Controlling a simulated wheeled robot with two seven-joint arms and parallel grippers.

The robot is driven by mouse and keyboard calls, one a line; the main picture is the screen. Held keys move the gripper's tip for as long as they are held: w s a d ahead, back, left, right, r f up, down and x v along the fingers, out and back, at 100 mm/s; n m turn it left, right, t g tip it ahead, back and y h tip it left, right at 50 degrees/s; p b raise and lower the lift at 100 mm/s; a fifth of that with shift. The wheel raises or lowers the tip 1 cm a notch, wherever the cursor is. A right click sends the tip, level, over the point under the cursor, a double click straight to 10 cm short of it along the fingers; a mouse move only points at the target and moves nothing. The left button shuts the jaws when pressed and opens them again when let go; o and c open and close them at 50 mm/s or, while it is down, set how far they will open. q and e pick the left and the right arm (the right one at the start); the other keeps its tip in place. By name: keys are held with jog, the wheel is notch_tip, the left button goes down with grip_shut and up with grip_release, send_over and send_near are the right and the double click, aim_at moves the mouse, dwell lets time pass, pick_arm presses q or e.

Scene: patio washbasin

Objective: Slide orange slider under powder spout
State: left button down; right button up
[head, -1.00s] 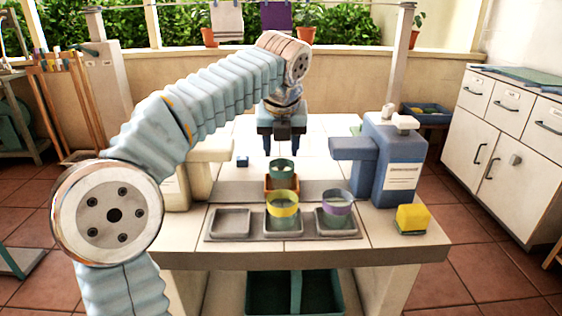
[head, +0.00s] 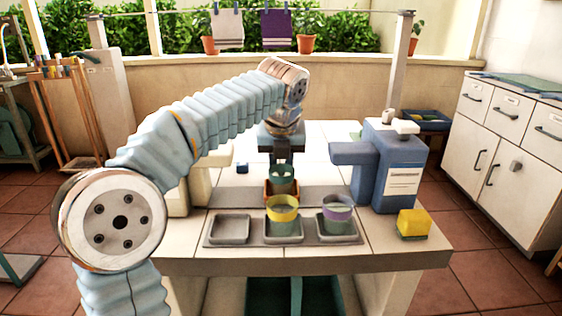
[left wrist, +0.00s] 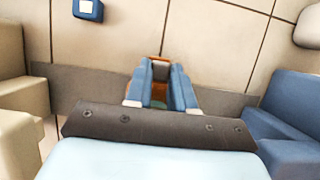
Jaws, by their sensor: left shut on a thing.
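The orange slider (head: 268,194) sits on the grey strip in the middle of the counter and holds a green cup (head: 281,180). My left gripper (head: 283,162) is low behind that cup, its fingers close together and shut on the slider. In the left wrist view the blue fingers (left wrist: 161,88) have orange slider edges (left wrist: 160,59) around them. A blue dispenser (head: 401,165) stands right of the slider with its spout (head: 350,152) pointing left. A cream dispenser (head: 196,190) stands left, partly hidden by my arm. I cannot tell which spout is for powder. My right gripper is out of view.
In front, a grey tray (head: 212,240) holds a yellow-banded cup (head: 282,213) and a purple-banded cup (head: 337,214); its left compartment is empty. A yellow sponge (head: 412,222) lies at the right. A small blue block (head: 242,168) lies behind the strip.

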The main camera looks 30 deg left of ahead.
pick_arm(q)
jog(key=s+a, duration=0.2)
jog(key=a, duration=0.1)
jog(key=shift+a+p, duration=0.15)
jog(key=shift+p, duration=0.2)
jog(key=c, duration=1)
grip_release()
jog(key=shift+o, duration=0.2)
jog(key=p+v, duration=0.3)
jog(key=v, duration=1.1)
